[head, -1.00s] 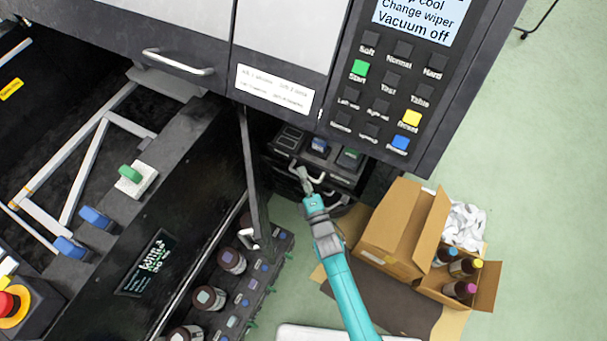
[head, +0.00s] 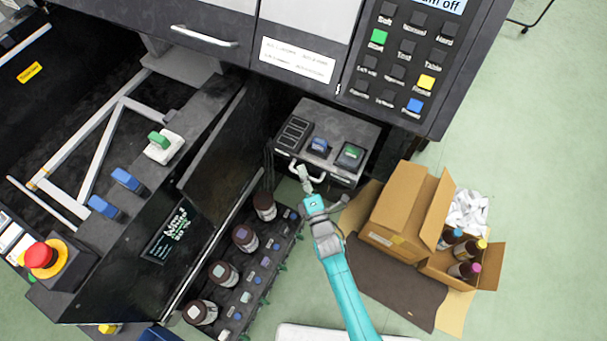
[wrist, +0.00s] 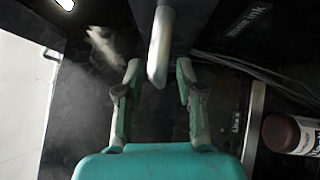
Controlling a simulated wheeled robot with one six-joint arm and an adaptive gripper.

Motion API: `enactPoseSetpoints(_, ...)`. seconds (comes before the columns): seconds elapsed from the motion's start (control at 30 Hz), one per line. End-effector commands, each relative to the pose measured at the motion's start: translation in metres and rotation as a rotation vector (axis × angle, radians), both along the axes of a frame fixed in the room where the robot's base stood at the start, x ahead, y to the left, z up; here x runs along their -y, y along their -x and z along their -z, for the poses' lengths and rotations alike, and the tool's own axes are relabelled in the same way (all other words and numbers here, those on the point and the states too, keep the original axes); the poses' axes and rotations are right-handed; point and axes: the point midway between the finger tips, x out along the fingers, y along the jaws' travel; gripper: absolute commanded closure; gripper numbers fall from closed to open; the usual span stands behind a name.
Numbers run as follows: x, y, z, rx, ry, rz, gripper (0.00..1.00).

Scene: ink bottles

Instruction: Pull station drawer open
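The station drawer (head: 333,127) is a dark box sticking out from under the machine, with a slotted panel, a blue button and a green button on its top. Its pale bar handle (head: 284,168) is on the front face. My gripper (head: 322,190) is at this handle; the arm comes from below. Whether both pads touch the bar is hard to see. My gripper hides part of the handle in the head view.
A row of dark ink bottles (head: 243,238) stands left of my arm. An open cardboard box (head: 398,208) with bottles stands on the floor at right, beside a brown mat (head: 395,285). The control panel (head: 405,65) overhangs the drawer. Green floor is clear at far right.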

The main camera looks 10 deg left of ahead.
Motion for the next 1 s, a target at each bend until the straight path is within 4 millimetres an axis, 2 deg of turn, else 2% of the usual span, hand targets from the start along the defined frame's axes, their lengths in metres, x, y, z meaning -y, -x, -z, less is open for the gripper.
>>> enactPoseSetpoints(0.23, 0.0, 0.001, 0.0, 0.0, 0.0, 0.0, 0.63)
enactPoseSetpoints(0.37, 0.004, 0.008, 0.001, 0.0, 0.0, 0.0, 0.63)
enactPoseSetpoints(0.8, 0.038, 0.081, 0.012, -0.001, 0.0, 0.0, 0.63)
enactPoseSetpoints(1.0, 0.048, 0.102, 0.015, 0.0, 0.001, 0.0, 0.63)
